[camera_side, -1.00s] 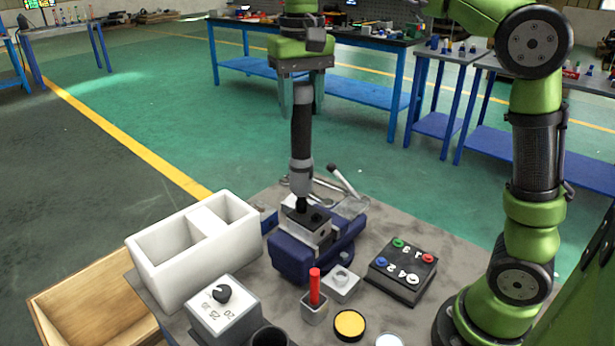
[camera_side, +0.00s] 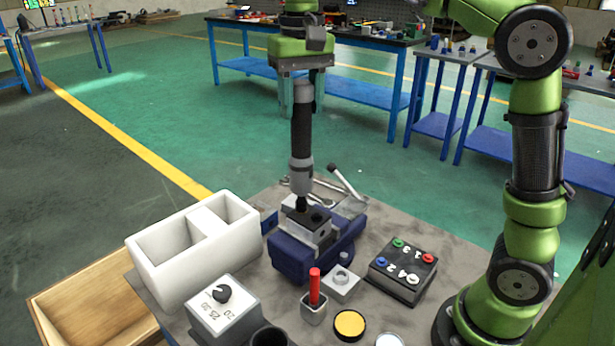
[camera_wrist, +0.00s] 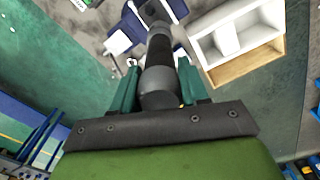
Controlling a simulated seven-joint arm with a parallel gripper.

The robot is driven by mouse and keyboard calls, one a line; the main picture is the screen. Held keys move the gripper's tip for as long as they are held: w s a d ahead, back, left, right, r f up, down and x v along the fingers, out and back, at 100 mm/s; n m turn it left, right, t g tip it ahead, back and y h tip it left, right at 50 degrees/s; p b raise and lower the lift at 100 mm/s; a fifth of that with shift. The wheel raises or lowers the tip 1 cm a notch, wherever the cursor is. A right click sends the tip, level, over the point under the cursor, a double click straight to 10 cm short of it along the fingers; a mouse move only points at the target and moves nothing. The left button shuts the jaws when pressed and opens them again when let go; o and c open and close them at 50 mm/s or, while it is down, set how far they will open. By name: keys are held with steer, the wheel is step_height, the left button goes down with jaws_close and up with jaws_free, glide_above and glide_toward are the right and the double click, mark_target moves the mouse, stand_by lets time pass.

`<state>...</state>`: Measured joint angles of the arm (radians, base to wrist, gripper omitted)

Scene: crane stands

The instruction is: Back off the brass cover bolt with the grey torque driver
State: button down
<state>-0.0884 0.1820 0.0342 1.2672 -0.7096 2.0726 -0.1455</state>
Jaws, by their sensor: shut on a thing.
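The torque driver (camera_side: 302,178), grey with a black grip, stands upright in my gripper (camera_side: 302,104). My gripper is shut on its upper part. In the wrist view the driver (camera_wrist: 159,78) runs away from me between the green fingers. Its dark tip meets the top of a grey metal block (camera_side: 309,233) held in a blue vise (camera_side: 292,262), or sits just above it; I cannot tell which. A dark round hole shows in the block beside the tip. The brass cover bolt is not visible; the driver tip may hide it.
A white two-part bin (camera_side: 170,262) stands left of the vise, with a wooden crate (camera_side: 85,312) beyond the table edge. A dial box (camera_side: 222,311), a red stick in a holder (camera_side: 314,288), a silver block (camera_side: 341,284) and a numbered button box (camera_side: 402,272) stand near the front.

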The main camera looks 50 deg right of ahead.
mark_target(301, 82)
steer(key=shift+r, duration=0.1)
stand_by(0.5)
steer(key=shift+r, duration=2.55)
